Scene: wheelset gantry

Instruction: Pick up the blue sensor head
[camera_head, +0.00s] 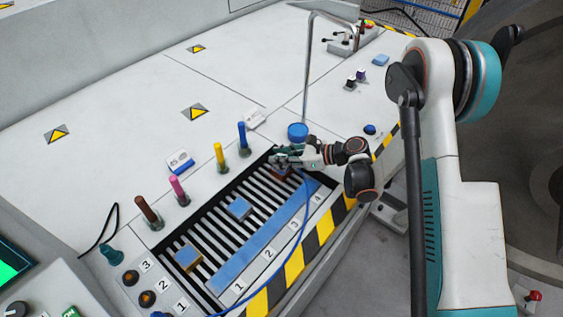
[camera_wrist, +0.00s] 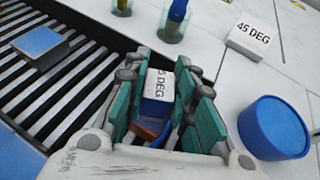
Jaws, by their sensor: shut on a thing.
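The blue sensor head (camera_wrist: 156,109) sits between the green finger pads of my gripper (camera_wrist: 172,82) in the wrist view. It has a white face marked "45 DEG", and a blue cable curves beside it. My gripper is shut on it. In the head view my gripper (camera_head: 277,158) is at the far right end of the slatted rack, low over it, and mostly hides the sensor head. An orange-brown block (camera_wrist: 148,130) shows just below the head in the wrist view; whether they touch is unclear.
Blue-topped blocks (camera_head: 239,208) and (camera_head: 187,257) lie on the slatted rack (camera_head: 213,232). Several coloured pegs (camera_head: 220,155) stand along its far side. A blue round cap (camera_head: 298,131) is close behind my gripper. The blue cable (camera_head: 305,215) crosses the striped front edge. The white table behind is mostly free.

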